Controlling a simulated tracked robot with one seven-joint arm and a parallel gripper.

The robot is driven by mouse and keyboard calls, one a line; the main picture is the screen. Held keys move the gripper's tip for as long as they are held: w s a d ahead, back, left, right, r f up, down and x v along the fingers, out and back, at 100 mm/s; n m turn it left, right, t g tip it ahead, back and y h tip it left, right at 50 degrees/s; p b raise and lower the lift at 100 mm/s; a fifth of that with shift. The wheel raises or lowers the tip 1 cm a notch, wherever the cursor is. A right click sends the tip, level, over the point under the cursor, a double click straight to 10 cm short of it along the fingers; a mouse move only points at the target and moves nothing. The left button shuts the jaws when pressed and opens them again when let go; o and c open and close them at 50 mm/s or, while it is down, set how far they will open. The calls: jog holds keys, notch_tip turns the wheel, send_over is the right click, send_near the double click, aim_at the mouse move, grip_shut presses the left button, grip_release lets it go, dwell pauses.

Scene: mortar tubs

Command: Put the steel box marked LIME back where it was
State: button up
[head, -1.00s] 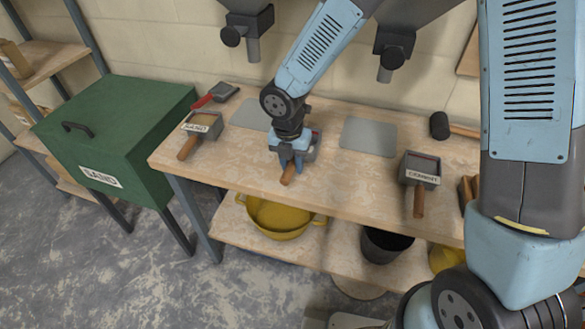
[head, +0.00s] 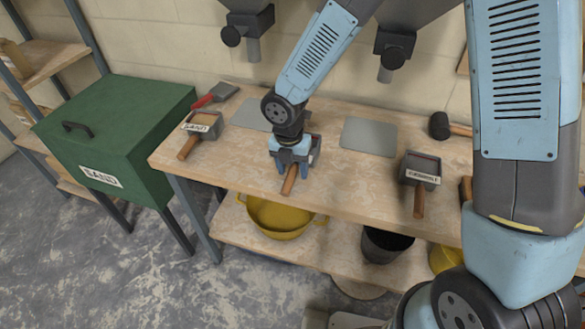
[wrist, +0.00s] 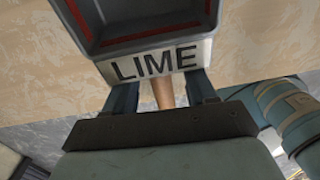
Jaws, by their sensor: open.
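The steel box marked LIME (head: 315,142) stands on the workbench top, mostly hidden behind my gripper in the head view. Its wooden handle (head: 289,182) points toward the bench's front edge. My gripper (head: 293,166) is open, with one finger on each side of the handle. In the wrist view the gripper (wrist: 163,92) shows gaps between both fingers and the handle.
The box marked SAND (head: 203,124) stands left on the workbench (head: 250,170), the box marked CEMENT (head: 420,168) right. A grey plate (head: 369,136) lies bare behind right; another (head: 250,114) lies behind left. Two hopper spouts (head: 253,48) hang above. A mallet (head: 439,126) lies far right.

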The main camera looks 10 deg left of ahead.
notch_tip(320, 180, up, 12)
jog(key=shift+s+a+f, duration=0.15)
jog(key=shift+a+f, duration=0.1)
jog(key=shift+a, duration=0.15)
jog(key=w+d+r+m+t, duration=0.1)
jog(key=d+r+m, duration=0.6)
jog(key=d+m, duration=0.25)
jog(key=w+d+r+m+t, duration=0.2)
jog(key=d+r+m, duration=0.55)
jog(key=d, duration=0.35)
jog(key=s+d+r+m+t, duration=0.1)
jog(key=s+d+r+m, duration=0.2)
jog(key=s+d+m, duration=0.2)
jog(key=s+d+r+m+t, duration=0.1)
jog(key=s+d+r+m, duration=0.3)
jog(key=d+m, duration=0.7)
jog(key=shift+s+m+y, duration=0.4)
jog(key=shift+s+m, duration=0.7)
jog(key=shift+s, duration=0.2)
jog(key=shift+d, duration=0.1)
